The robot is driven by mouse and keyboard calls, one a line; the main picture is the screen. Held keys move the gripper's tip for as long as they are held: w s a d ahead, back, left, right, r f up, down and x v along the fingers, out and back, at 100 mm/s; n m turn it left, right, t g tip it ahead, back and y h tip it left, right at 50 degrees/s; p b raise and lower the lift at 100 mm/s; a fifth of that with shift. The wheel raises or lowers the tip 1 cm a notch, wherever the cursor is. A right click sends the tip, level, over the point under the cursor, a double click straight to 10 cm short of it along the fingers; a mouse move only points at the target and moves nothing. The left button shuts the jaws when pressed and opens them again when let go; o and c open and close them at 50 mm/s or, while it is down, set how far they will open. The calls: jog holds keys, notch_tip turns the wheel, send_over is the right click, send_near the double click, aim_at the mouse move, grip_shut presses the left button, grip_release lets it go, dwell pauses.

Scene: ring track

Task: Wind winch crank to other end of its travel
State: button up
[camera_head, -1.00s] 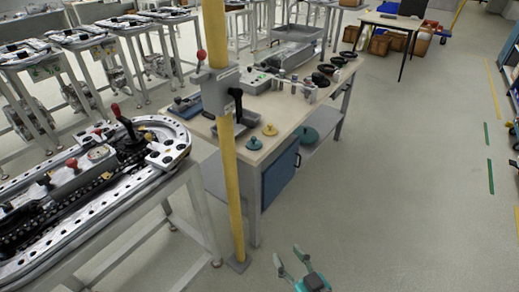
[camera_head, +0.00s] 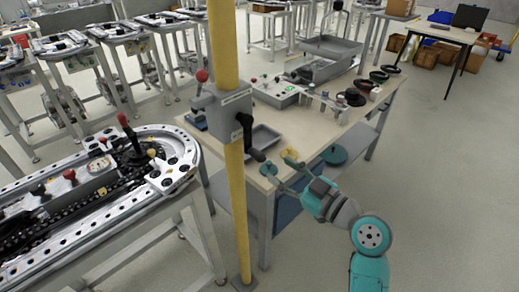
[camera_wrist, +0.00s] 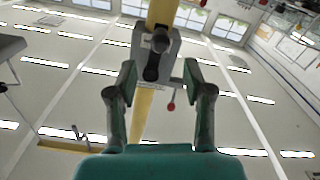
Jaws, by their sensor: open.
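The winch is a grey box (camera_head: 215,110) fixed on a yellow post (camera_head: 235,190). Its black crank (camera_head: 243,130) is on the right side, with the arm hanging down and a dark handle (camera_head: 257,155) at the low end, pointing right. A lever with a red ball (camera_head: 202,76) stands at the box's upper left. My gripper (camera_head: 280,167) is open and empty, right of and slightly below the handle, apart from it. In the wrist view the crank handle (camera_wrist: 160,42) shows end-on, above and between my open fingers (camera_wrist: 158,100); the red ball (camera_wrist: 171,106) hangs beyond them.
A ring track (camera_head: 70,200) on a metal frame is at left.

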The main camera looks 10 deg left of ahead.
aim_at(249, 149)
jog(key=x, duration=0.9)
jog(key=shift+w+a, duration=0.25)
jog(key=shift+a, duration=0.1)
grip_shut()
